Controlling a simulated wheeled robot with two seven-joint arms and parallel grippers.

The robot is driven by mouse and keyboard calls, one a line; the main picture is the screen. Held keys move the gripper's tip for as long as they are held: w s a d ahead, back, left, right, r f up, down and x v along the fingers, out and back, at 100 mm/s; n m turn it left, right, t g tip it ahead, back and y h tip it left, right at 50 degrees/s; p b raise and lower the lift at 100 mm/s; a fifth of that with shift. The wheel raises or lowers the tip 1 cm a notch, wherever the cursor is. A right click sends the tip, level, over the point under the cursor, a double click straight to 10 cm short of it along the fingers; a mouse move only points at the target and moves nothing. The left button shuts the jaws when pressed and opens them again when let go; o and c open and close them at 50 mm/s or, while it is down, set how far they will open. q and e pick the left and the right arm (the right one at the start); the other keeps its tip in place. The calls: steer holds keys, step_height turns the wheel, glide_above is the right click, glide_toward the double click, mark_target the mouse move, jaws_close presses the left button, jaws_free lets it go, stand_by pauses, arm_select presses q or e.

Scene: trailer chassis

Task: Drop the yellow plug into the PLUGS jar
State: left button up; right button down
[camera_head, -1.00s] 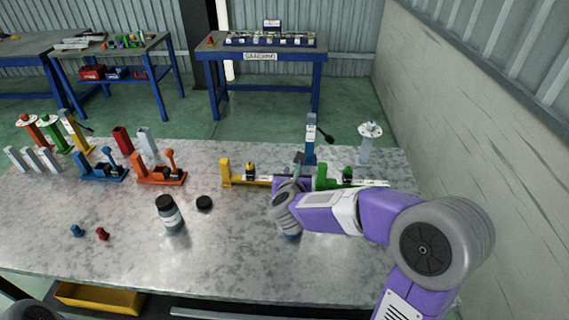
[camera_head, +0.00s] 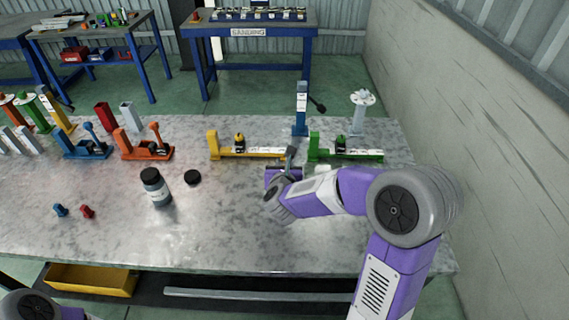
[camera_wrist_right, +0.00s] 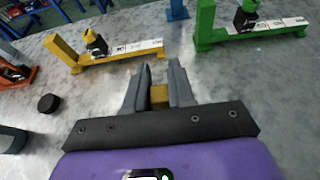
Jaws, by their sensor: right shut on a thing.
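My right gripper (camera_head: 290,155) is over the table, in front of the gap between the yellow and green fixtures. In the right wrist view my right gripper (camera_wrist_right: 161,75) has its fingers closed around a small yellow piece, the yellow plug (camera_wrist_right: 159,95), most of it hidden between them. A dark jar with a pale label (camera_head: 155,187) stands upright on the table, left of the gripper; its lettering is too small to read. A round black lid (camera_head: 192,177) lies beside it and also shows in the wrist view (camera_wrist_right: 48,103). My left gripper is out of view.
A blue plug (camera_head: 60,210) and a red plug (camera_head: 87,211) lie left of the jar. The yellow fixture (camera_head: 245,152) and green fixture (camera_head: 345,153) stand behind the gripper; an orange clamp (camera_head: 145,150) stands behind the jar.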

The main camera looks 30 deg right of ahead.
steer(key=c, duration=0.9)
jaws_free()
step_height(320, 180, up, 7)
steer(key=p, duration=0.4)
steer(key=shift+f, duration=0.15)
